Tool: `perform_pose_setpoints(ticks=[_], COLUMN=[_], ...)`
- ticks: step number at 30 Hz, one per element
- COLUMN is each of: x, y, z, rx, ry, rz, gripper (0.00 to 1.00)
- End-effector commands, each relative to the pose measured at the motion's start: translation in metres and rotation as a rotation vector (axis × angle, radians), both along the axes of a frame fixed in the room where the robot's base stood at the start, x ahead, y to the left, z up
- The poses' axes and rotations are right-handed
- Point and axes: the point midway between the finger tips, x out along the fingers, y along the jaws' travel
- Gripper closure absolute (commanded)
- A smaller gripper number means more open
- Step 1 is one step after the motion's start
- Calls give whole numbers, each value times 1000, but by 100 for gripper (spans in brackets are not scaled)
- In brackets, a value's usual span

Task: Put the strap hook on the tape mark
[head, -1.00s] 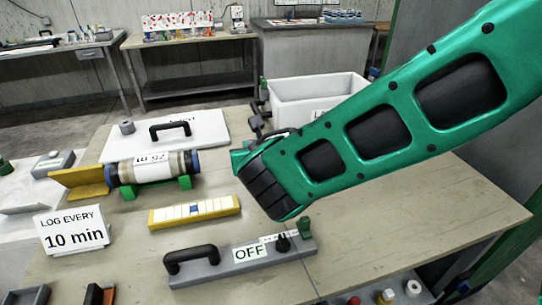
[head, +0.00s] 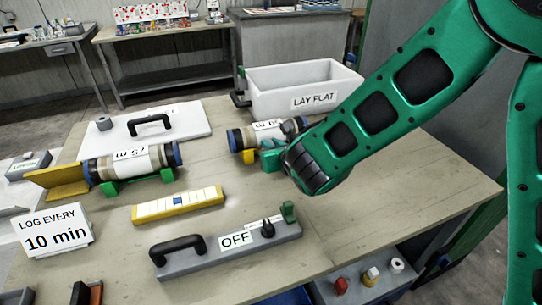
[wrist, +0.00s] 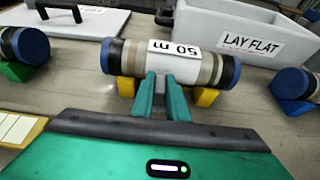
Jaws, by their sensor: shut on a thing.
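My gripper (wrist: 164,88) is shut with a thin pale grey piece between its green fingers. The piece is mostly hidden, and I take it to be the strap hook. The fingertips are at the near side of the white core liner marked 50 m (wrist: 132,57), overlapping it in the wrist view; I cannot tell if they touch. This liner (head: 240,139) has tan and grey bands and lies on yellow supports (wrist: 207,97). I cannot clearly tell which surface is the tape mark. A yellow strip board (head: 208,205) carries white segments and one blue mark (head: 178,201).
Another banded liner (head: 130,160) lies on green supports at left. A white lid with a black handle (head: 180,122) and a LAY FLAT bin (head: 290,90) stand behind. The OFF board (head: 205,262) with a black handle is in front. Bare tabletop lies at right.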

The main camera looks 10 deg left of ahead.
Motion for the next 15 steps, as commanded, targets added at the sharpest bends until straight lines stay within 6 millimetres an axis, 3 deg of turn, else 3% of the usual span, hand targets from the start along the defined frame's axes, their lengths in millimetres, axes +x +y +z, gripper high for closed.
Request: perform_pose_setpoints(ticks=[15], x=[2], y=[-1], z=[-42], rx=[0], ry=[0], rz=[0], gripper=[100])
